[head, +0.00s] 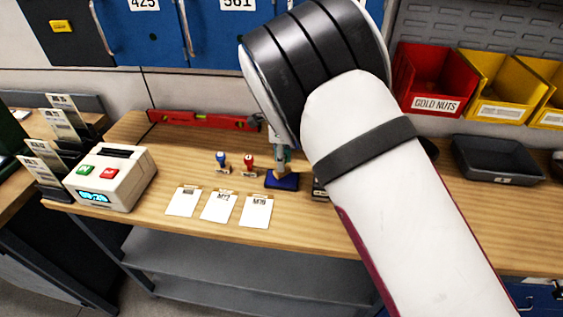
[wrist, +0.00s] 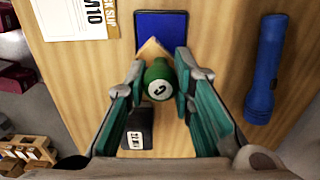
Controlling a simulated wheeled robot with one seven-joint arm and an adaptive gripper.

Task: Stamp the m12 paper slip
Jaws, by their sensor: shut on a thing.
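My gripper (wrist: 158,85) is shut on a green stamp (wrist: 158,80), whose round top carries a pale mark and whose wooden base shows beyond it. The blue ink pad (wrist: 161,28) lies at the stamp's far side; it also shows in the head view (head: 282,182), under my gripper (head: 282,158). I cannot tell whether the stamp touches the pad. Three paper slips lie in a row left of the pad: a left slip (head: 183,202), a middle slip (head: 219,206) that seems to read M12, and a right slip (head: 256,211). The wrist view shows a slip marked M10 (wrist: 78,18).
A blue stamp (head: 221,162) and a red stamp (head: 249,165) stand behind the slips. A white device (head: 112,178) stands at left, a red level (head: 200,120) at the back. A blue flashlight (wrist: 264,70) and a black labelled block (wrist: 137,130) lie near my gripper.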

